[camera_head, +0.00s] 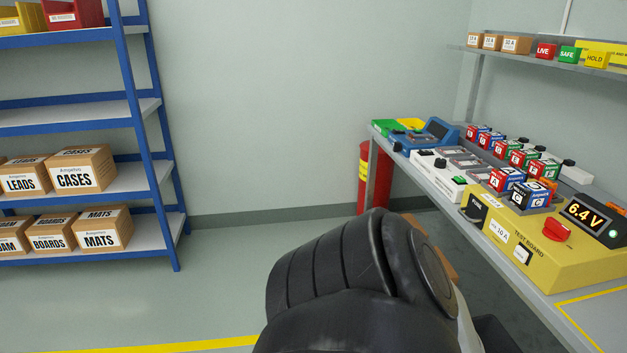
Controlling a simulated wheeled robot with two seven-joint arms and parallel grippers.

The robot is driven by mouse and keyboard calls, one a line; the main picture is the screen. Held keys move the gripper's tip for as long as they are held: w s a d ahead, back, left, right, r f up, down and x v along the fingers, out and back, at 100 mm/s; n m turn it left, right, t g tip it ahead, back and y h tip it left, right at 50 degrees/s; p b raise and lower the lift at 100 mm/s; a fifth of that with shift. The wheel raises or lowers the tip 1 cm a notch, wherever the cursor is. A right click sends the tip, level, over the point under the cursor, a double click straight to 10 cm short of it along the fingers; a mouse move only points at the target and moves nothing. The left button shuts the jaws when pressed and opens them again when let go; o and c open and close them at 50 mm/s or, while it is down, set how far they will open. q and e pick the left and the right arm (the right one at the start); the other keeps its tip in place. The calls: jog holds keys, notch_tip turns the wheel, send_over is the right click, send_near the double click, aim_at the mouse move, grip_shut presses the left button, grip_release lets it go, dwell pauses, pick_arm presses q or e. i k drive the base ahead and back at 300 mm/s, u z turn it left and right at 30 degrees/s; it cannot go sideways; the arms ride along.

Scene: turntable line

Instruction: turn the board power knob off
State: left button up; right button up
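The yellow test board (517,263) sits on the near end of the workbench at the right. A red knob (557,229) stands on its top face, and I cannot tell its exact setting. A black link of my own arm fills the bottom centre, to the left of the board and apart from the knob in the picture. Neither of my grippers shows in this view.
Several labelled blocks (503,181) and devices line the workbench (437,184) behind the board. A shelf (540,59) with small boxes hangs above. A red cylinder (374,180) stands by the bench's far end. A blue rack (140,130) with boxes is at left. Open floor (225,270) lies between.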

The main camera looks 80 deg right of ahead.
aim_at(554, 230)
jog(key=u, duration=0.55)
jog(key=k, duration=0.8)
jog(key=z, duration=2.7)
